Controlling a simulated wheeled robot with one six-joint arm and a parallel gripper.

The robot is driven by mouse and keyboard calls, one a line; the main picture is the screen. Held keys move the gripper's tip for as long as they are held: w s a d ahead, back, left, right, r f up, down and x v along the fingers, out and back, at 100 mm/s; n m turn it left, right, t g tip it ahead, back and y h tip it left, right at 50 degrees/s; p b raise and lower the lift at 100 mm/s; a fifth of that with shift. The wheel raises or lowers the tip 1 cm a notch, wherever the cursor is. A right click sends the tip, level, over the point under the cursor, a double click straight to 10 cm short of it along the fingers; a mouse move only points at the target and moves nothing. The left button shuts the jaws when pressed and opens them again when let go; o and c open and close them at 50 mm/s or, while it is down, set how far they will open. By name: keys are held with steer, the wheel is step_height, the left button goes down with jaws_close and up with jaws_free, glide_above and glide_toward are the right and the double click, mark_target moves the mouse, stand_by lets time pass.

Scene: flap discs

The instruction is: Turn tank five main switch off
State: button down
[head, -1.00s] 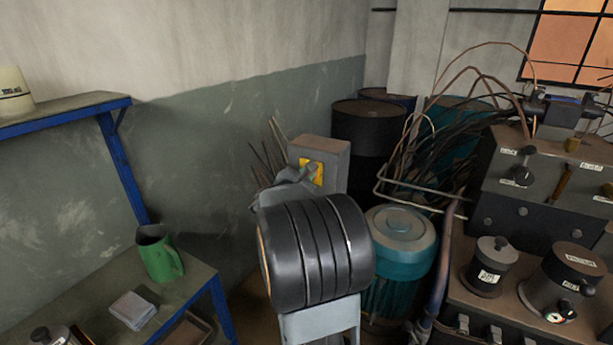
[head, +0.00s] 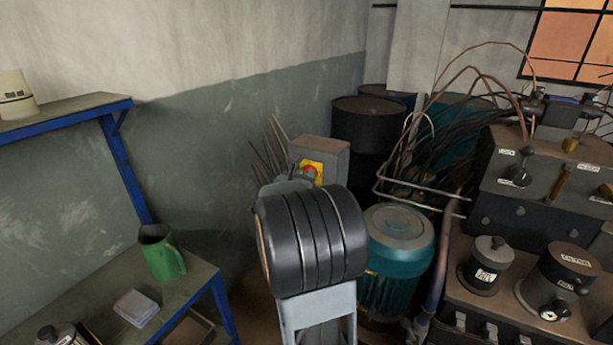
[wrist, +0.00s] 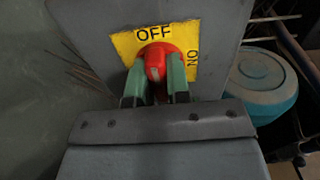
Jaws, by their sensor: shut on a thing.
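The main switch is a red rotary knob (wrist: 157,55) on a yellow plate (wrist: 124,45), with OFF printed above it and ON at its right. The plate is on the front of a grey box (head: 322,158) in the head view, where the plate (head: 320,166) is partly visible. My gripper (wrist: 158,72) is shut on the knob's handle, with a green pad on each side. The handle stands about upright in the wrist view, in line with OFF. My arm hides the lower part of the box. No tank number is readable.
A teal motor-like drum (head: 400,235) stands close to the right of my arm. Dark barrels (head: 364,132) and cables are behind. A bench with a green jug (head: 160,252) is at left, and a machine panel (head: 540,185) is at right.

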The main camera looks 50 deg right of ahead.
steer(key=c, duration=1.1)
jaws_free()
steer(key=v, duration=1.3)
steer(key=shift+s+a, duration=0.1)
steer(key=shift+a, duration=0.3)
